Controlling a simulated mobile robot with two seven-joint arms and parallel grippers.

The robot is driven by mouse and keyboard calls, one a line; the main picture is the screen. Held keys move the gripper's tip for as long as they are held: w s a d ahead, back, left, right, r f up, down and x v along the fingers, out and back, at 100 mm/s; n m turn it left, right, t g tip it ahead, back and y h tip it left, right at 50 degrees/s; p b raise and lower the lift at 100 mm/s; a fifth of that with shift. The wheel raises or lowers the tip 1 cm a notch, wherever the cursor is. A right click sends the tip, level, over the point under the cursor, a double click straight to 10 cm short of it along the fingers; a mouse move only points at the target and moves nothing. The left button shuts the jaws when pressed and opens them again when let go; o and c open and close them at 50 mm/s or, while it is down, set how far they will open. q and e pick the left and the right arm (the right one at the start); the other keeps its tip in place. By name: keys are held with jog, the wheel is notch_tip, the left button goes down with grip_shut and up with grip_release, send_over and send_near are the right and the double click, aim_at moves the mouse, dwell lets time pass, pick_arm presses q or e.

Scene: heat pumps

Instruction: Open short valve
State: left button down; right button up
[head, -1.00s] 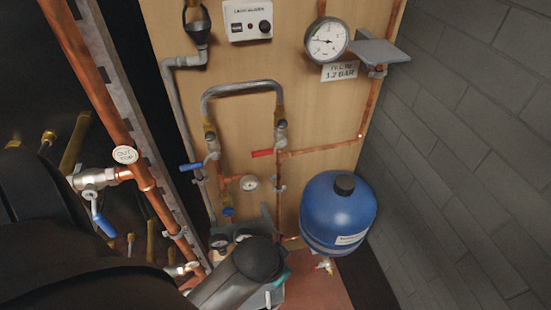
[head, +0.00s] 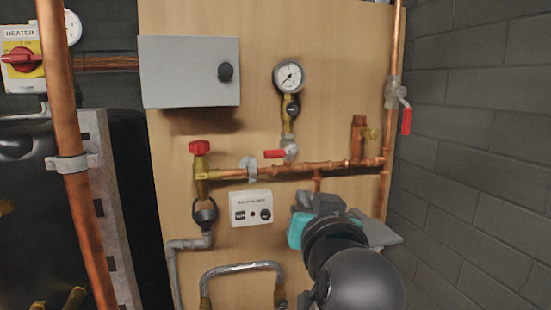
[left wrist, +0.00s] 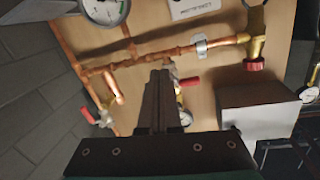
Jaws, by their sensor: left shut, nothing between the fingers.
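A small valve with a short red lever (head: 275,154) sits on the horizontal copper pipe, below a pressure gauge (head: 289,76). The lever points left, roughly along the pipe. In the left wrist view the lever (left wrist: 190,83) shows just right of my fingertips. My left gripper (head: 306,201) is below that pipe, in front of the board, apart from the lever in the head view. In the left wrist view its fingers (left wrist: 160,74) are together and empty. Another valve with a red lever (head: 406,120) hangs down on the vertical pipe at right. My right gripper is not in view.
A red-knobbed valve (head: 200,147) stands at the pipe's left end. A grey box (head: 190,72) is above it. A brick wall (head: 470,150) closes the right side.

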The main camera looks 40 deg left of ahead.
pick_arm(q)
jog(key=s+r+n+y, duration=0.3)
jog(key=r+n+y, duration=0.1)
jog(key=r, duration=0.5)
jog(key=shift+s+a+r+g, duration=0.2)
jog(key=shift+a+r+g, duration=0.1)
jog(key=shift+a+r, duration=0.1)
jog(key=r+p, duration=0.2)
jog(key=p, duration=0.1)
send_over(281, 152)
jog(key=s, duration=0.1)
jog(key=shift+s+f, duration=0.25)
jog(key=shift+f, duration=0.95)
jog(key=shift+s+f, duration=0.25)
jog(key=shift+f, duration=0.9)
